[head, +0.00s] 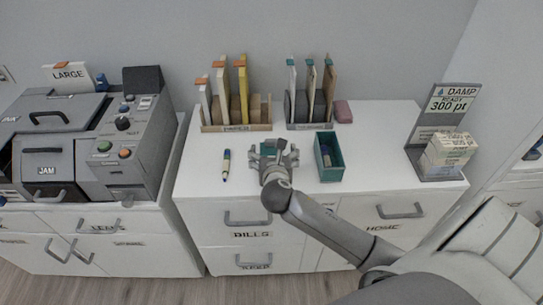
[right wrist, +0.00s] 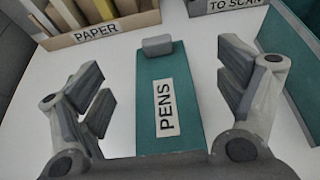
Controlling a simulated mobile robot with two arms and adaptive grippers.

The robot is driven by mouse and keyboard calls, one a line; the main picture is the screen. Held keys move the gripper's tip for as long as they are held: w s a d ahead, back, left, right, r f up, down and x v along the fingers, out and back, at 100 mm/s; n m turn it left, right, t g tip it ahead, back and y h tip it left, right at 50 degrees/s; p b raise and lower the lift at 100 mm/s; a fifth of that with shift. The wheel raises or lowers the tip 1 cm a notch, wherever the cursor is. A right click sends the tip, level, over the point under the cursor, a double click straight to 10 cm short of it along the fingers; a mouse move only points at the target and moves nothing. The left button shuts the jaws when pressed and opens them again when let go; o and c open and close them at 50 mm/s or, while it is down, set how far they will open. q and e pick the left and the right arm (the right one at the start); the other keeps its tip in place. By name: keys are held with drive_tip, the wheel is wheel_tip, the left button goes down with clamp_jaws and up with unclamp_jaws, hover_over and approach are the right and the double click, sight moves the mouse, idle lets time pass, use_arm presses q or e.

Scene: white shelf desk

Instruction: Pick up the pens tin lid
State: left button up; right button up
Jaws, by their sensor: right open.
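The pens tin lid is a flat teal plate (right wrist: 172,85) with a white PENS label and a grey knob at its far end. It lies on the white desktop. In the head view it is mostly hidden under my right gripper (head: 275,156). In the right wrist view the open fingers of my right gripper (right wrist: 165,92) stand on either side of the lid, with a gap on both sides; nothing is held. The open teal tin (head: 328,172) stands to the right of the gripper with dark items inside. My left gripper is not in view.
A blue and yellow pen (head: 226,165) lies left of the gripper. Behind stand the PAPER rack (head: 236,128) and the TO SCAN rack (head: 310,126), with a pink block (head: 343,111) beside them. A DAMP sign holder (head: 440,178) stands at right. Desktop between tin and sign is clear.

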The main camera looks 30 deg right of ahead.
sight(271, 144)
drive_tip(key=shift+x, duration=1)
drive_tip(key=shift+w+d+f, duration=0.1)
drive_tip(key=shift+w+f, duration=0.05)
drive_tip(key=shift+w, duration=0.1)
drive_tip(key=x, duration=0.4)
drive_tip(key=shift+f+b, duration=0.1)
drive_tip(key=shift+b, duration=0.25)
drive_tip(key=shift+w+d+f, duration=0.15)
drive_tip(key=shift+w+f, duration=0.1)
drive_tip(key=shift+w, duration=0.2)
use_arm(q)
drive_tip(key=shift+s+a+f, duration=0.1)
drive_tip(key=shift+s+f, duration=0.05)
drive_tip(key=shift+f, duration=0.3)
use_arm(e)
drive_tip(key=c, duration=0.3)
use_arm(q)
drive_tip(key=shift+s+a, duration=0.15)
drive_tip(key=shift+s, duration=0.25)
use_arm(e)
drive_tip(key=c, duration=0.8)
